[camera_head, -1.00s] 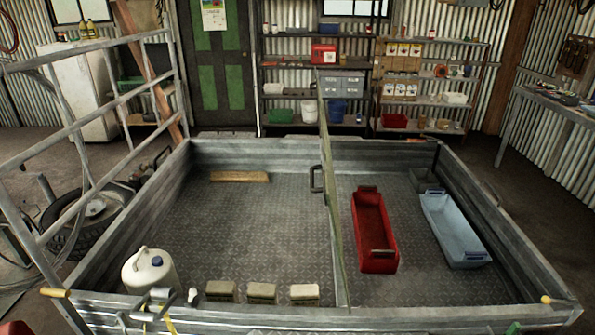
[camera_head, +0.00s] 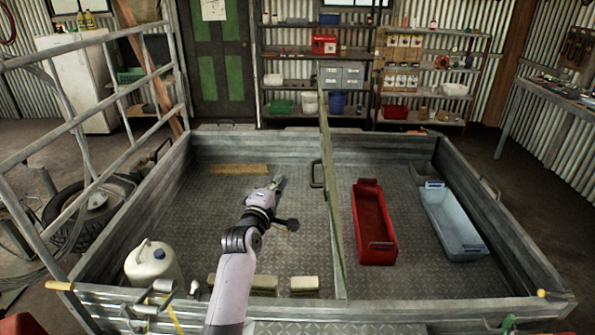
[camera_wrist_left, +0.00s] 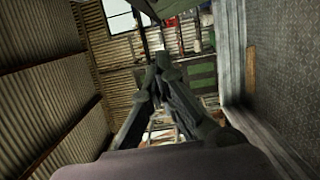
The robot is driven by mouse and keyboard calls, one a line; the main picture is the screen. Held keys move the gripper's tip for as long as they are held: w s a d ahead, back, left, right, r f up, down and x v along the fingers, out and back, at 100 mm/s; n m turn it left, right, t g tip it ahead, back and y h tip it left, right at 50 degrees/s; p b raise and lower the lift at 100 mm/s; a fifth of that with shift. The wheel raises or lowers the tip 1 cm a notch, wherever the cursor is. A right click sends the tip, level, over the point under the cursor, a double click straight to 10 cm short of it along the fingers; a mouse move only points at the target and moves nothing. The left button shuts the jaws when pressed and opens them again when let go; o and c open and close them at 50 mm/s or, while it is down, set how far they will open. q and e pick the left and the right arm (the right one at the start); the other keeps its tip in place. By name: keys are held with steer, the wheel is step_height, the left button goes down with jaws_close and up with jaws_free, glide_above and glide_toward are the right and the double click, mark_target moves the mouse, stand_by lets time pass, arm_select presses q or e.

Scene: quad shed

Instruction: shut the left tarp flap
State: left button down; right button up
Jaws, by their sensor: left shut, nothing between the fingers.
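The left tarp flap (camera_head: 331,165) stands upright along the middle of the trailer bed, seen almost edge-on as a thin green panel. A dark handle (camera_head: 317,172) sticks out from its left face. My left gripper (camera_head: 279,183) is over the left half of the bed, left of the handle and apart from it. It is shut and empty; its dark fingers also show in the wrist view (camera_wrist_left: 163,66). My right gripper is not in view.
The trailer's metal walls (camera_head: 160,185) enclose the bed. A white jug (camera_head: 152,264), several pale blocks (camera_head: 304,285) and a wooden plank (camera_head: 239,169) lie left of the flap. A red bin (camera_head: 374,222) and a blue bin (camera_head: 453,222) lie right. The mid-left bed is clear.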

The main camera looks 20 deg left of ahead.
arm_select(q)
steer(key=w+d+p, duration=0.2)
steer(key=w+d, duration=0.1)
steer(key=w, duration=0.3)
steer(key=shift+d+p, duration=0.3)
steer(key=shift+d, duration=0.05)
